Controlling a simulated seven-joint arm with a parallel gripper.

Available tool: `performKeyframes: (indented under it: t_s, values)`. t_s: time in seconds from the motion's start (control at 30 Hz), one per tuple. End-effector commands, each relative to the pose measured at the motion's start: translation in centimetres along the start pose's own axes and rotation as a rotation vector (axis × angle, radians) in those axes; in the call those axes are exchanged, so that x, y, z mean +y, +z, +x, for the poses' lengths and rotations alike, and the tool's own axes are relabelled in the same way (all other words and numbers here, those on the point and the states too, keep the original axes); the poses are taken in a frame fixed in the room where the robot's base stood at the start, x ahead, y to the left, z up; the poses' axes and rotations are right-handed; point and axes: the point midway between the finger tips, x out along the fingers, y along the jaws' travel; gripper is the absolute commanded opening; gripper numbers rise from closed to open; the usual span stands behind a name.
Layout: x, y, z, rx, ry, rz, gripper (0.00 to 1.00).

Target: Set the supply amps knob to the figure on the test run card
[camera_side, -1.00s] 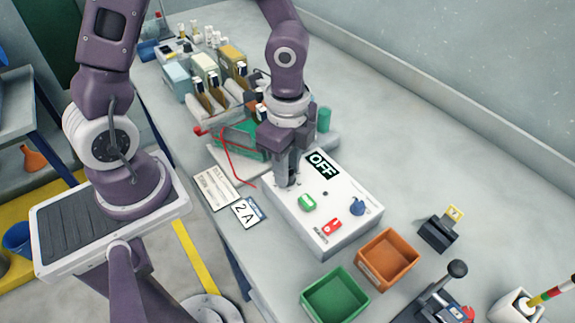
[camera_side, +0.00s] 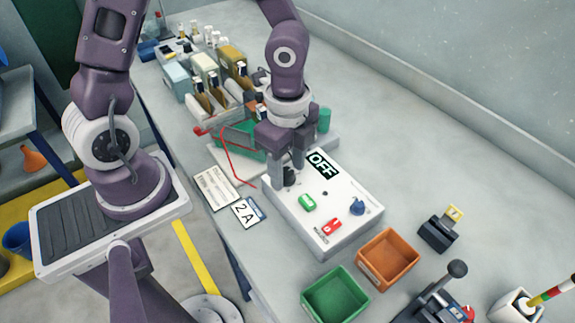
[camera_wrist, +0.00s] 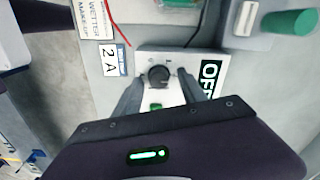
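The supply is a white box (camera_side: 345,205) with a black dial knob (camera_side: 289,177) at its far left end; the knob also shows in the wrist view (camera_wrist: 159,76). Its pointer is too small to read. My gripper (camera_side: 287,174) points down at the knob, its fingers spread on either side with gaps in the wrist view (camera_wrist: 160,88). I cannot tell whether the fingertips are level with the knob or just above it. The supply display (camera_side: 321,165) reads OFF. The test run card (camera_side: 247,212) beside the box reads 2 A, also in the wrist view (camera_wrist: 110,60).
Another card (camera_side: 216,187) lies beside the 2 A card. A red wire (camera_side: 229,160) runs behind. Orange (camera_side: 388,258) and green (camera_side: 335,295) bins stand in front.

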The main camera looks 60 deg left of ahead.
Motion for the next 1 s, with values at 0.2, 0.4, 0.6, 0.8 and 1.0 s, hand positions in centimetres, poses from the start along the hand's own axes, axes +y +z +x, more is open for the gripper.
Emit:
performKeyframes:
  t_s: [0.2, 0.4, 0.6, 0.8, 1.0]
  values:
    - [0.0, 0.1, 0.0, -0.001, 0.002, 0.000, 0.48]
    - [-0.1, 0.1, -3.3, 0.000, -0.005, -0.005, 0.48]
    - [-0.1, 0.0, -6.6, 0.000, -0.003, -0.003, 0.48]
    - [0.0, 0.0, -7.1, 0.000, 0.002, 0.000, 0.48]
    - [0.1, 0.6, -7.7, -0.019, -0.024, -0.045, 0.48]
